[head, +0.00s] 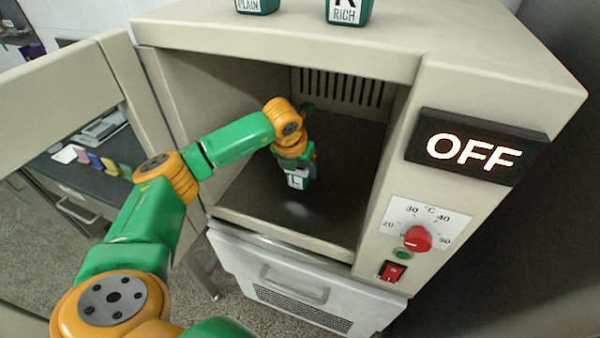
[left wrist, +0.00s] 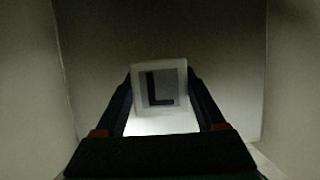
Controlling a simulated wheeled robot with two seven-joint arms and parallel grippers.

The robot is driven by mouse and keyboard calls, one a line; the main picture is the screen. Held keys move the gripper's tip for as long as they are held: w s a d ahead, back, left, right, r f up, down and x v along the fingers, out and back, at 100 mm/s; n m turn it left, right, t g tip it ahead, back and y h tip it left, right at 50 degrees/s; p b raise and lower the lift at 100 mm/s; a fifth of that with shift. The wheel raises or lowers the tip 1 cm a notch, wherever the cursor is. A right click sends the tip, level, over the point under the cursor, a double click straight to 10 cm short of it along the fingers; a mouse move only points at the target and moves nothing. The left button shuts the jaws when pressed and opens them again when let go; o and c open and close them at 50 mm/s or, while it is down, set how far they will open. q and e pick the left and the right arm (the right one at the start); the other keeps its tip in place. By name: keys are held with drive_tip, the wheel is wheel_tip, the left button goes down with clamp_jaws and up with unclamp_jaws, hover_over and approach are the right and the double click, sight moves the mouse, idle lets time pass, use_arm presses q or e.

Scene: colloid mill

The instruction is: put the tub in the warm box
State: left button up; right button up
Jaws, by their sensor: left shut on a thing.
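The warm box (head: 432,78) is a beige cabinet with its front open and its door (head: 65,62) swung out to the left. My left arm reaches through the opening. My left gripper (head: 300,172) is inside the chamber, shut on a small tub (head: 296,182) with a pale face marked L. In the left wrist view the tub (left wrist: 160,75) sits between the two fingers of the gripper (left wrist: 160,100), its L face towards the camera. It is near the chamber floor (head: 322,222); I cannot tell whether it touches. My right gripper is not in view.
The OFF display (head: 470,152), the red dial (head: 418,238) and a red switch (head: 392,271) are on the front right panel. Two green tubs, marked PLAIN (head: 250,5) and RICH (head: 346,12), stand on top. The chamber floor around my gripper looks clear.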

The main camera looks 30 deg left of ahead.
use_arm(q)
drive_tip(key=shift+s+d+f, duration=0.1)
drive_tip(key=shift+f, duration=1)
drive_tip(key=shift+f, duration=0.15)
drive_tip(key=o, duration=1.1)
drive_tip(key=shift+f, duration=0.1)
drive_tip(key=o, duration=0.4)
drive_tip(key=v, duration=0.8)
